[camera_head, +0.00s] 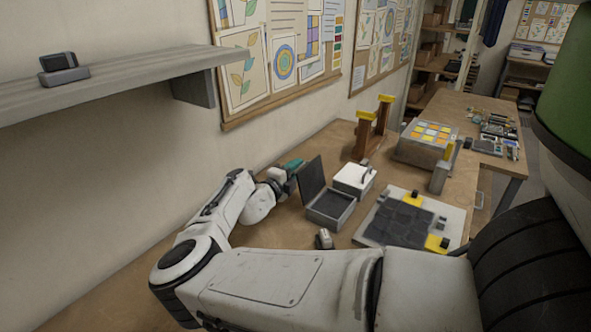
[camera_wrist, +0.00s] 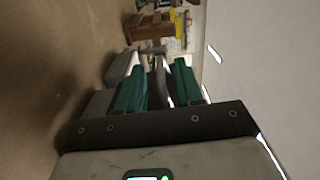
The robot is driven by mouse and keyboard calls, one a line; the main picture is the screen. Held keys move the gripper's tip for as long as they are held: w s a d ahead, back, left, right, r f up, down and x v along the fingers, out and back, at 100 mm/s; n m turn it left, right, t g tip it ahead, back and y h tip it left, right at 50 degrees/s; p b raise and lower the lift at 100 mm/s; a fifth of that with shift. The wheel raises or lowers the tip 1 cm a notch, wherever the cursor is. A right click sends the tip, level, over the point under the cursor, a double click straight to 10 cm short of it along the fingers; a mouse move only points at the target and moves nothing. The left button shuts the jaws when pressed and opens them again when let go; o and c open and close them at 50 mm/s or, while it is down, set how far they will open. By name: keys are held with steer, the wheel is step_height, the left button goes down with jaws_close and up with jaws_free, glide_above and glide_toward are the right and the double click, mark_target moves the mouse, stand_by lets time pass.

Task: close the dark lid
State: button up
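The dark lid (camera_head: 312,178) stands raised, nearly upright, at the left back edge of its grey open box (camera_head: 345,217), whose inside is dark. My gripper (camera_head: 293,166) is to the left of the lid, near its upper part; I cannot tell if it touches. In the wrist view the two teal fingers of my gripper (camera_wrist: 160,88) are apart. A thin greyish shape (camera_wrist: 160,72) shows in the gap between them; I cannot tell what it is or whether it lies beyond the fingers.
A white box with a handle (camera_head: 354,180) stands just behind the grey box. A grey tray with dark tiles (camera_head: 370,235) lies to the right. A brown stand with yellow tops (camera_head: 362,138) and a box of coloured squares (camera_head: 425,148) are farther back. A wall shelf (camera_head: 130,82) hangs at left.

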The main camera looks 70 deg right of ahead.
steer(key=c, duration=0.6)
steer(key=shift+s, duration=0.1)
jaws_close()
steer(key=shift+f, duration=0.15)
